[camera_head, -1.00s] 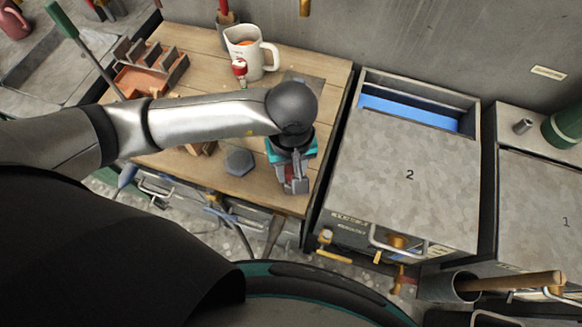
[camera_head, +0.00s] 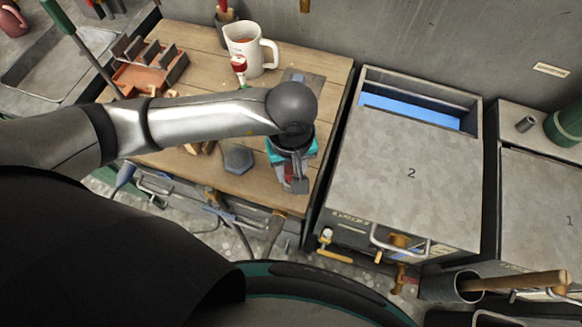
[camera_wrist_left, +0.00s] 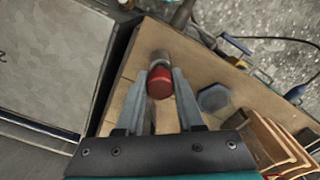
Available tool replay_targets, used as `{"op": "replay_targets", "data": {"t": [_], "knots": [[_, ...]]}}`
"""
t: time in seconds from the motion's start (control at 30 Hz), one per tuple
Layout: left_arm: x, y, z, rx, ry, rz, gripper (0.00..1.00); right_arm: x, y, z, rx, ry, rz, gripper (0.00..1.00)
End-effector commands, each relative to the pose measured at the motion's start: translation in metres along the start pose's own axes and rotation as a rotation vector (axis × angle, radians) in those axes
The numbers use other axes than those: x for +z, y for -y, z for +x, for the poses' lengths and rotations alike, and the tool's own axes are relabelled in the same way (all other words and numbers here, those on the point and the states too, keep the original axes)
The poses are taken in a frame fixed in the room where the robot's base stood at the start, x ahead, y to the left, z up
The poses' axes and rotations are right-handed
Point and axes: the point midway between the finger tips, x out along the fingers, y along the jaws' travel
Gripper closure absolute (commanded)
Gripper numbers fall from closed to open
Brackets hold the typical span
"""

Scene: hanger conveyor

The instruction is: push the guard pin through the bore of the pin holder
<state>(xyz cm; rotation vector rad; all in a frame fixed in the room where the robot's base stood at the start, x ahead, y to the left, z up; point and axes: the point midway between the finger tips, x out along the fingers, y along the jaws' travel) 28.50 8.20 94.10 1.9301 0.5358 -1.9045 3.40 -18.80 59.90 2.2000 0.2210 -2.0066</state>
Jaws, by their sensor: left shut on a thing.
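My left gripper (camera_head: 296,184) points down near the front right corner of the wooden bench. In the left wrist view its fingers (camera_wrist_left: 160,84) are shut on a round red-headed piece, which looks like the guard pin (camera_wrist_left: 160,86). A grey metal part (camera_wrist_left: 160,57) shows just beyond the red head; I cannot tell whether it is the pin's shank or the pin holder. The bore is not visible, so I cannot tell whether the pin is in it. In the head view my wrist hides most of the pin. My right gripper is not in view.
A grey hexagonal block (camera_head: 238,158) lies left of the gripper. Cabinet 2 (camera_head: 400,180) is right of the bench, across a narrow gap.

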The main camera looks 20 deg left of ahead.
Motion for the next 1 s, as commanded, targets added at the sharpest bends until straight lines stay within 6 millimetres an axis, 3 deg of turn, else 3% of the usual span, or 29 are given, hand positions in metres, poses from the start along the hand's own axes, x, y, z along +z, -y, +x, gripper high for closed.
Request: {"op": "replay_targets", "data": {"t": [0.9, 0.93, 1.0], "knots": [[0.0, 0.0, 0.014, 0.0, 0.0, 0.0, 1.0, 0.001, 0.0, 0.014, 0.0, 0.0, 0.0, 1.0], [0.0, 0.0, 0.014, 0.0, 0.0, 0.0, 0.6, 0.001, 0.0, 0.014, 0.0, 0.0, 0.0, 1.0], [0.0, 0.0, 0.013, 0.0, 0.0, 0.0, 0.52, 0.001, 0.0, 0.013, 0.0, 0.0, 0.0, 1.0]]}}
